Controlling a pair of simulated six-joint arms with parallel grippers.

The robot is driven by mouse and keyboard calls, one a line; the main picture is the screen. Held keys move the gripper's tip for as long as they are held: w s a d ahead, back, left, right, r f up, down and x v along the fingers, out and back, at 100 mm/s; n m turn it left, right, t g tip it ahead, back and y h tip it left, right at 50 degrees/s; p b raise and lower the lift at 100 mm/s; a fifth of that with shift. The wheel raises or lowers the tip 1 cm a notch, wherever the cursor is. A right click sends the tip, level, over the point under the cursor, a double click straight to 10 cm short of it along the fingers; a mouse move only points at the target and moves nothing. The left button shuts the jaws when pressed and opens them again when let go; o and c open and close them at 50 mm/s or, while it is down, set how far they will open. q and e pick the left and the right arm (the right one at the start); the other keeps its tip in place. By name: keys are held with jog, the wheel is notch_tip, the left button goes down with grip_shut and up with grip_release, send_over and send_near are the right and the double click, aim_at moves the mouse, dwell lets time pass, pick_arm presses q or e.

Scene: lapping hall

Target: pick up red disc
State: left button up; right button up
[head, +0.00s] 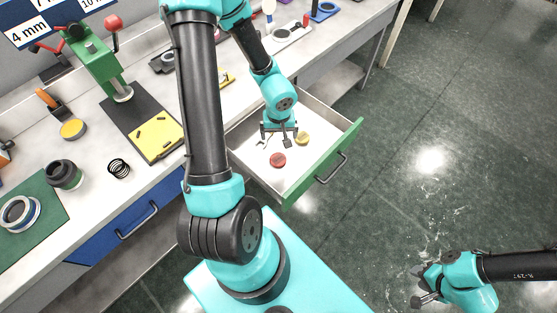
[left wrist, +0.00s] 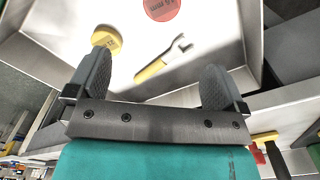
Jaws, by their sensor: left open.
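The red disc (head: 278,160) lies flat on the white floor of an open drawer (head: 296,179). In the left wrist view the red disc (left wrist: 162,8) is at the top edge, partly cut off, with dark lettering on it. My left gripper (head: 279,142) is over the drawer, above and behind the red disc in the head view. Its jaws (left wrist: 156,75) are wide apart with nothing between them, and the disc is beyond the fingertips. My right gripper (head: 424,292) is at the lower right over the floor, far from the drawer; its jaw opening is unclear.
A yellow disc (head: 303,138) and a small yellow-handled wrench (left wrist: 165,60) lie in the same drawer near the red disc. The drawer has upright walls and a green front (head: 322,166). A bench (head: 145,190) with tools runs behind. The floor to the right is clear.

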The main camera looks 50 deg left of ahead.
pick_arm(q)
jog(key=shift+r, duration=0.7)
jog(key=n, duration=0.2)
jog(key=d+n, duration=0.1)
jog(key=n, duration=0.1)
jog(key=shift+s+n, duration=0.1)
jog(key=shift+n, duration=0.3)
send_over(280, 161)
notch_tip(280, 161, down, 12)
jog(key=shift+r, duration=0.2)
jog(key=shift+f, duration=0.3)
dwell(0.3)
